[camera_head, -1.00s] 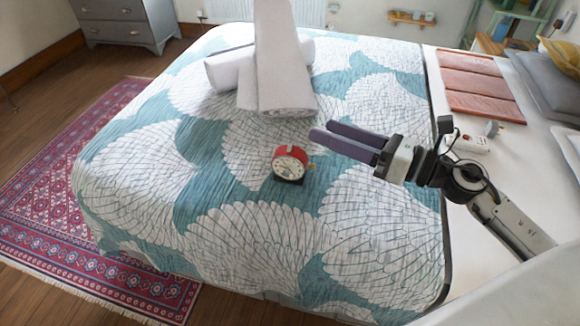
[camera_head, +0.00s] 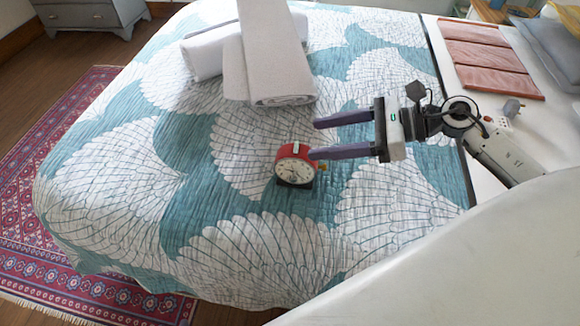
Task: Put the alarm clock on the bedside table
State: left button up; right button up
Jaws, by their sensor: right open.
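The red alarm clock (camera_head: 294,165) with a pale round face stands on the patterned bedspread (camera_head: 190,200), on a dark base. My right gripper (camera_head: 313,139) comes in from the right, its two purple fingers spread apart and pointing left. The tip of the nearer finger is at the clock's upper right edge in the picture; I cannot tell whether it touches. The farther finger is above and behind the clock, with nothing between the fingers. My left gripper is out of view. I cannot make out the bedside table for certain.
Rolled and folded white towels (camera_head: 262,60) lie on the bed behind the clock. A grey dresser (camera_head: 90,14) stands far left, near a red rug (camera_head: 65,170).

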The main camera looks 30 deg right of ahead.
aim_at(281, 155)
notch_tip(281, 155, down, 4)
jog(key=b, duration=0.2)
jog(key=shift+r+b, duration=0.1)
jog(key=shift+b, duration=0.3)
jog(key=shift+w+f, duration=0.1)
jog(key=shift+f, duration=0.15)
jog(key=x, duration=0.5)
jog(key=shift+w+a, duration=0.15)
jog(key=shift+a, duration=0.1)
jog(key=x, duration=0.3)
jog(key=shift+w+a+f, duration=0.15)
jog(key=shift+w+a, duration=0.05)
jog(key=shift+w+a+f, duration=0.3)
jog(key=shift+a, duration=0.1)
jog(key=c, duration=1.3)
jog(key=shift+r, duration=0.1)
grip_shut()
